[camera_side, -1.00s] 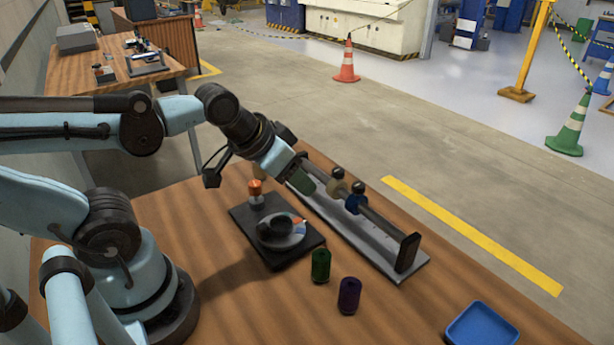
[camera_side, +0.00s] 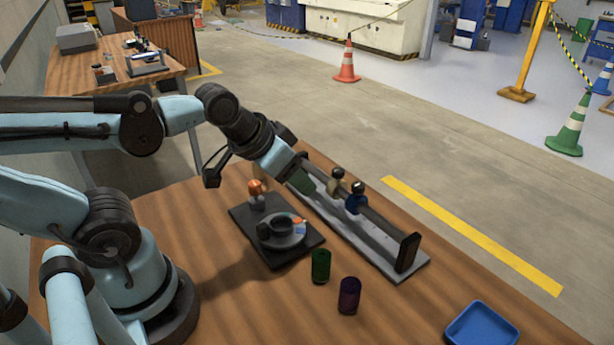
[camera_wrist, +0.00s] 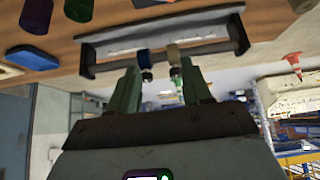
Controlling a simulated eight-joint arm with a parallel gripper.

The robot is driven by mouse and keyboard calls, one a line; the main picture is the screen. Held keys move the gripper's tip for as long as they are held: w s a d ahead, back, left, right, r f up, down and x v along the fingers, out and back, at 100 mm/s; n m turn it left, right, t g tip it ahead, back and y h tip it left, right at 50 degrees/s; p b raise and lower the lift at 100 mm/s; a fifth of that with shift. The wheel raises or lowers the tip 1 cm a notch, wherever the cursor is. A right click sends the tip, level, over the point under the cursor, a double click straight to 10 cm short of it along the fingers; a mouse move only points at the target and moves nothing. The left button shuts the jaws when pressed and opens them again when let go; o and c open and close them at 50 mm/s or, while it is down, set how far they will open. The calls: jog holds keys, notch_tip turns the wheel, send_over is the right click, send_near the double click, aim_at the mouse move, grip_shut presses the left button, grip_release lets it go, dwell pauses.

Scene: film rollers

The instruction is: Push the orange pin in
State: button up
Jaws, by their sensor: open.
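A small orange piece (camera_side: 257,187), the only clear match for the orange pin, tops a pale post at the back corner of a dark base plate (camera_side: 238,222). It appears apart from my gripper. I cannot tell how deep it sits, and I cannot make it out in the wrist view.
A green cylinder (camera_side: 321,266) and purple cylinder (camera_side: 349,296) stand in front. A blue tray (camera_side: 481,326) is at lower right. The table between purple cylinder and tray is clear.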

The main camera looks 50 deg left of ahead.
jog(key=shift+o, duration=0.6)
jog(key=n+g+y, duration=0.3)
jog(key=n+g, duration=0.1)
jog(key=n, duration=0.5)
send_near(254, 183)
jog(key=shift+x, duration=4.3)
grip_shut()
